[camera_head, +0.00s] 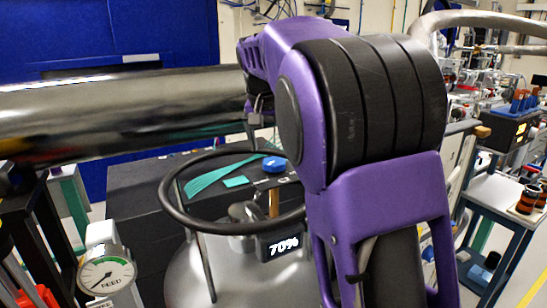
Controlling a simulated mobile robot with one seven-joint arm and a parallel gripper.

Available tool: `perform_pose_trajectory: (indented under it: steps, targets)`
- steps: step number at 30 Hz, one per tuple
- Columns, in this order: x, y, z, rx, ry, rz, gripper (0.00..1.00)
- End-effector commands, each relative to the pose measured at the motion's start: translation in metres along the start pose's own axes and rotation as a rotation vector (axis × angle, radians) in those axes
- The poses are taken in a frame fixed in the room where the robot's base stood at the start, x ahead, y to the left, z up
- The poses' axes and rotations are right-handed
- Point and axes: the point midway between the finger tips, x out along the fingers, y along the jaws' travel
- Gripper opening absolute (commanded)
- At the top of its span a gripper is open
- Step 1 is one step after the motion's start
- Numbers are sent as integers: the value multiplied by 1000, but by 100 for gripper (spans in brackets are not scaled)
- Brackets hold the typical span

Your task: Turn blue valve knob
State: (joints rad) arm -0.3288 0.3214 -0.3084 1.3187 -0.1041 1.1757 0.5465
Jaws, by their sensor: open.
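A blue round knob (274,165) shows near the middle of the view, just left of my purple and black arm. It appears to sit on the top of a dark box (150,190), behind a black ring rail; its exact mounting is hard to tell. My arm fills the centre and right of the view and rises close in front of the camera. I cannot make out my gripper's fingers; the far end of the arm is hidden or out of view. No contact between the arm and the knob is visible.
A silver tank (245,275) with a black ring rail (172,212) and a 70% display (283,247) stands in front of the knob. A dial gauge (107,275) is at lower left. A shiny pipe (110,110) crosses the left side. Benches with equipment (497,200) stand right.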

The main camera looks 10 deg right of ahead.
Motion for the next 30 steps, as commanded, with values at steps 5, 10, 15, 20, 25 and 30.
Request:
perform_pose_trajectory:
  steps: [5,10,15,20,25,30]
  targets:
    - [30,0,0,0,-1,2,100]
    - [44,0,0,1,-1,1,100]
    - [47,0,0,0,1,0,100]
    - [47,0,0,0,1,0,100]
    - [47,0,0,0,1,0,69]
    - [46,0,0,0,1,0,39]
